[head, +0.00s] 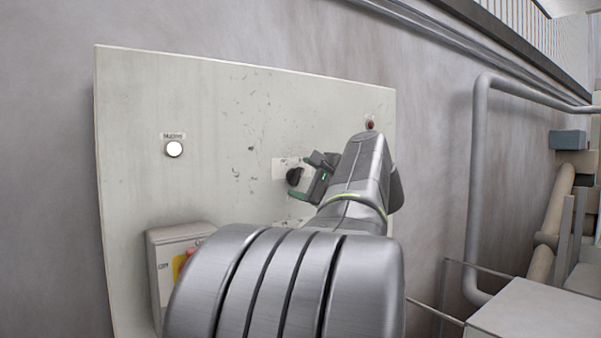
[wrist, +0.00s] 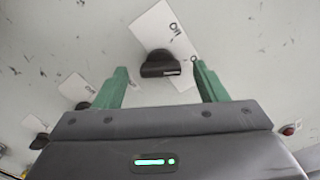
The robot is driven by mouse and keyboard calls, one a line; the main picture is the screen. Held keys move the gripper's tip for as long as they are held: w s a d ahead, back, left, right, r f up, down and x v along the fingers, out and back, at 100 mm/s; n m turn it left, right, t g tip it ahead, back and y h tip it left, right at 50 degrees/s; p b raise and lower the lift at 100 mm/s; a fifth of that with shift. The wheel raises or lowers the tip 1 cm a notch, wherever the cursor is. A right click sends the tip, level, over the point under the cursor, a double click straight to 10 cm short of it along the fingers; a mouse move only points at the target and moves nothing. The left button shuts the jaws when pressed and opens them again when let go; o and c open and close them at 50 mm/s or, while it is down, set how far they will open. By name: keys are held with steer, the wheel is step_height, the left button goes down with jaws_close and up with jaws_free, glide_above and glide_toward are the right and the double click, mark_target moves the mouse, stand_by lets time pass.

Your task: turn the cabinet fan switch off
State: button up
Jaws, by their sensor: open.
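A black rotary switch (head: 294,176) sits on a white label on the pale panel (head: 215,100). In the wrist view the switch (wrist: 161,64) lies between and just beyond my fingertips, its grip bar roughly level across the picture. Its label (wrist: 168,30) shows small position marks, and no fan wording can be read. My gripper (head: 308,176) is open in front of the switch, with its two green fingers (wrist: 160,68) on either side. I cannot tell whether they touch it. My arm hides part of the panel in the head view.
A white round button (head: 173,149) is on the panel's left, and a red one (head: 371,125) at its upper right. A grey box (head: 170,245) with a yellow and red part projects at lower left. More dark switches (wrist: 40,140) show in the wrist view. Pipes (head: 480,180) run at right.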

steer(key=shift+x, duration=0.85)
steer(key=shift+s, duration=0.1)
steer(key=c, duration=1)
